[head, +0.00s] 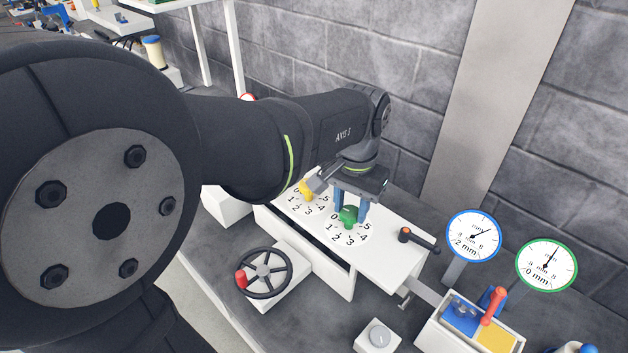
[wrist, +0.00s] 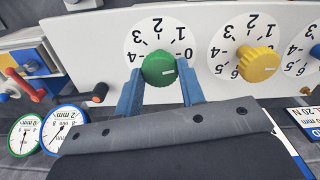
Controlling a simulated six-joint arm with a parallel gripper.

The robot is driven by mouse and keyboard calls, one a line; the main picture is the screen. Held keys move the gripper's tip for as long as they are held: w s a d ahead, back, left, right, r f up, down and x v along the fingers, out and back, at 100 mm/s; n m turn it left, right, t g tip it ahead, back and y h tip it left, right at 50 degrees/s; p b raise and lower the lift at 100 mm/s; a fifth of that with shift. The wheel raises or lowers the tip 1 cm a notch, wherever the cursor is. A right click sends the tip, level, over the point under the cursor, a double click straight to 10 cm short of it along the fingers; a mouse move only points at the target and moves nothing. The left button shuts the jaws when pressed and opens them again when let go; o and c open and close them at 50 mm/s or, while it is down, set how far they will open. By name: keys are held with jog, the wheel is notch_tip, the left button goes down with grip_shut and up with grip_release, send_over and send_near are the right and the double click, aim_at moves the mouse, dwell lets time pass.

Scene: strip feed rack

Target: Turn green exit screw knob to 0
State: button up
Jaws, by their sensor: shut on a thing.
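The green knob (head: 348,215) sits on a white numbered dial on the top of the white rack. In the wrist view the green knob (wrist: 158,68) stands between my blue fingers, with a pale mark on its right side. The 0 of its dial is at the upper right of the knob there; the exact alignment of mark and number is unclear. My gripper (head: 350,211) points down over the knob and is shut on it; it also shows in the wrist view (wrist: 160,75). The fingers hide part of the dial.
A yellow knob (wrist: 257,64) stands close beside the green one. A black lever (head: 418,240) is on the other side. A green-rimmed gauge (head: 546,265), a blue-rimmed gauge (head: 473,236) and a black handwheel (head: 265,272) stand around the rack.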

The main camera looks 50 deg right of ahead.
aim_at(350, 212)
jog(key=shift+m, duration=1.1)
jog(key=o, duration=1)
notch_tip(350, 212, up, 18)
jog(key=shift+f, duration=0.25)
jog(key=shift+f, duration=0.1)
notch_tip(350, 212, down, 17)
jog(key=shift+f, duration=0.2)
